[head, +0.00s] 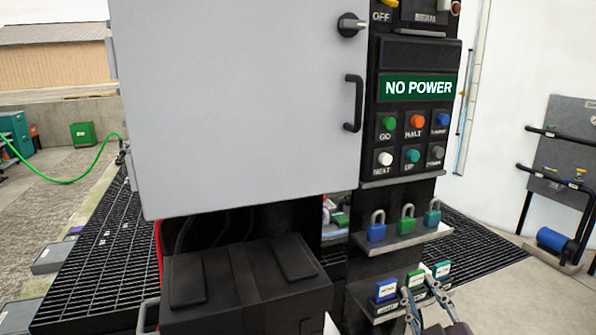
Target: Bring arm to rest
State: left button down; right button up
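My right gripper (418,284) is at the lower right, in front of the lower shelf of the black column. Its two fingers point up and away from me and stand apart. The tips are beside a green tagged block (415,279) on that shelf; I cannot tell whether they touch it. A blue tagged block (386,290) stands to the left and a teal one (442,269) to the right. My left gripper is not in view.
A large grey cabinet door (235,100) fills the upper middle. The column has a "NO POWER" sign (417,88), buttons and a shelf with several padlocks (407,222). A black box (245,285) stands below the door.

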jog(key=s+f+m+g, duration=0.1)
jog(key=s+f+g, duration=0.3)
jog(key=f, duration=0.5)
jog(key=s+f+m+g, duration=0.25)
jog(key=s+f, duration=0.35)
jog(key=f, duration=0.3)
jog(key=s+a+f+m+g+y, duration=0.1)
jog(key=s+f+g, duration=0.4)
jog(key=s, duration=0.4)
jog(key=s+a+f+g+y, duration=0.1)
jog(key=s+a+f+g, duration=0.15)
jog(key=s+f, duration=0.6)
notch_tip(320, 180, down, 25)
jog(key=s+g, duration=0.1)
jog(key=s, duration=0.1)
jog(key=s+d+f, duration=0.2)
jog(key=s+f, duration=0.6)
jog(key=s+d+f+g, duration=0.1)
jog(key=s+d+f, duration=0.1)
jog(key=s+f, duration=0.6)
jog(key=shift+s+f+h, duration=0.15)
jog(key=shift+s+h, duration=0.15)
jog(key=shift+s, duration=0.1)
